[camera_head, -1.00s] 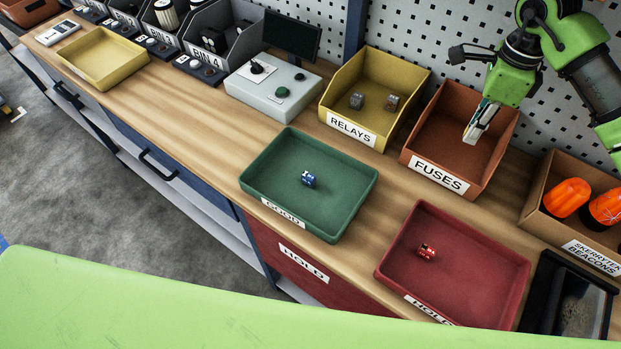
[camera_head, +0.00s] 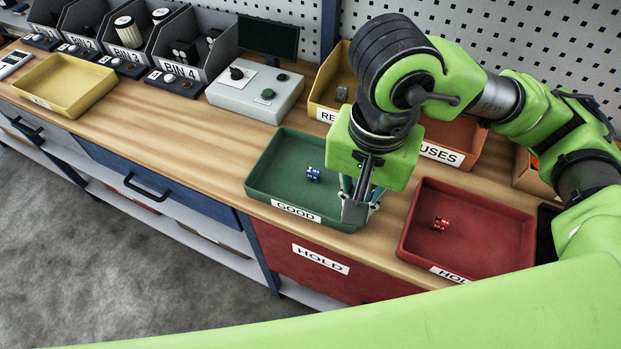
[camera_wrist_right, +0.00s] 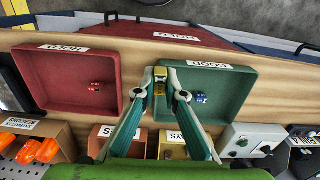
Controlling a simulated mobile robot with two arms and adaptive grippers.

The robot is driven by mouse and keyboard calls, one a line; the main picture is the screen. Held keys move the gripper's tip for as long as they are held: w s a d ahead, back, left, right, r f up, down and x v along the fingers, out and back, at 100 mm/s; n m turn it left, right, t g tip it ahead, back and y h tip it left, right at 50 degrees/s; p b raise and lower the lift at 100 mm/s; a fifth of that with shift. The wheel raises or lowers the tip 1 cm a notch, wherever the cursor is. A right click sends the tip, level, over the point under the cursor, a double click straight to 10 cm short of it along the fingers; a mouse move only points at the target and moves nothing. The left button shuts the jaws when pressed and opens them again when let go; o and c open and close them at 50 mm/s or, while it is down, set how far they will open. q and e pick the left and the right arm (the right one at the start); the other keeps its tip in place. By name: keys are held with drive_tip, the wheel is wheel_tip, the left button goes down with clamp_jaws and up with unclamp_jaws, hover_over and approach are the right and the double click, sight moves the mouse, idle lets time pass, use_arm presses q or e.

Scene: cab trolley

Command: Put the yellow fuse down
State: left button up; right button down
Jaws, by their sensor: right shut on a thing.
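My right gripper (camera_head: 357,210) hangs over the right end of the green GOOD tray (camera_head: 268,183), fingers pointing down. In the right wrist view its fingertips (camera_wrist_right: 160,90) are shut on the yellow fuse (camera_wrist_right: 160,74), which appears over the tray's side wall, near the gap to the red tray. The fuse's height above the tray cannot be told. In the head view the fuse is hidden by the gripper. A blue fuse (camera_head: 313,174) lies in the green tray and a red fuse (camera_head: 440,224) lies in the red HOLD tray (camera_head: 488,200). My left gripper is not in view.
The FUSES bin (camera_head: 468,137) and RELAYS bin (camera_head: 325,90) stand behind, partly covered by my right arm. A grey control box (camera_head: 245,97) stands left of them. A yellow tray (camera_head: 70,80) sits far left. Bare bench lies between it and the green tray.

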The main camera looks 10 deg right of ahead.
drive_tip(key=w+f+p, duration=0.3)
drive_tip(key=w, duration=0.5)
drive_tip(key=p, duration=0.2)
hover_over(339, 189)
drive_tip(key=f, duration=0.5)
drive_tip(key=shift+s+a+f, duration=0.1)
drive_tip(key=shift+s+f, duration=0.15)
drive_tip(key=shift+s, duration=0.15)
drive_tip(key=shift+w+f, duration=0.4)
drive_tip(key=shift+f, duration=0.15)
wheel_tip(339, 189, down, 2)
drive_tip(key=shift+p, duration=1.15)
drive_tip(key=shift+f, duration=0.55)
drive_tip(key=shift+f, duration=0.15)
